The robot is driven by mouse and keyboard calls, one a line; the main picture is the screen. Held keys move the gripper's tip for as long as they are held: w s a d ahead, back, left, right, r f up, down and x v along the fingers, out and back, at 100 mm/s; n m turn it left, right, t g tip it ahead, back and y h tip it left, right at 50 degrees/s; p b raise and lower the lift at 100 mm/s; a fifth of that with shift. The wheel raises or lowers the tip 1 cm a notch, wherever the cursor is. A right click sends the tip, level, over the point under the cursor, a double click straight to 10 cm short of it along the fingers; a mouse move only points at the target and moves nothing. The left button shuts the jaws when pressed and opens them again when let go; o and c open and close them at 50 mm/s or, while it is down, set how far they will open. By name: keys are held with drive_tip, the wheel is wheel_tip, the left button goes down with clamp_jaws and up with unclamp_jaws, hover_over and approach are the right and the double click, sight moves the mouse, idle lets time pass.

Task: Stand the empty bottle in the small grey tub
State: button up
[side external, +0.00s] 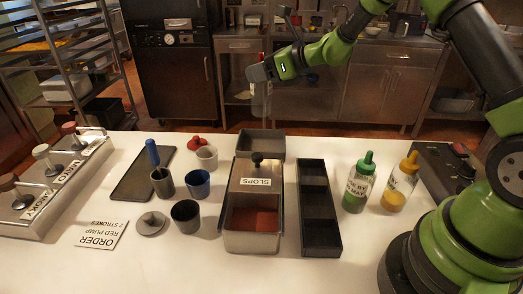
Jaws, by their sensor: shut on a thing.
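My gripper (262,76) is high above the back of the white table. It is shut on a pale, see-through bottle (260,102) that hangs below the jaws, roughly upright; a bit of red shows just above the jaws. The bottle is faint against the background and looks empty. A small grey tub (262,133) stands at the back of the table, behind the slops container. In the picture the bottle is above the tub and apart from it; how far forward or back it is I cannot tell.
The steel slops container (253,238) stands in front of the tub. A black divided tray (318,240) is to its right, then green-capped (357,185) and yellow-capped (400,185) bottles. Several cups, a dark tray (135,185) and pumps (42,200) are left.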

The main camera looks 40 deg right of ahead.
sight(261, 114)
wheel_tip(261, 114, down, 11)
drive_tip(key=shift+f, duration=0.1)
idle(0.4)
drive_tip(key=shift+f, duration=0.15)
drive_tip(key=o, duration=1.2)
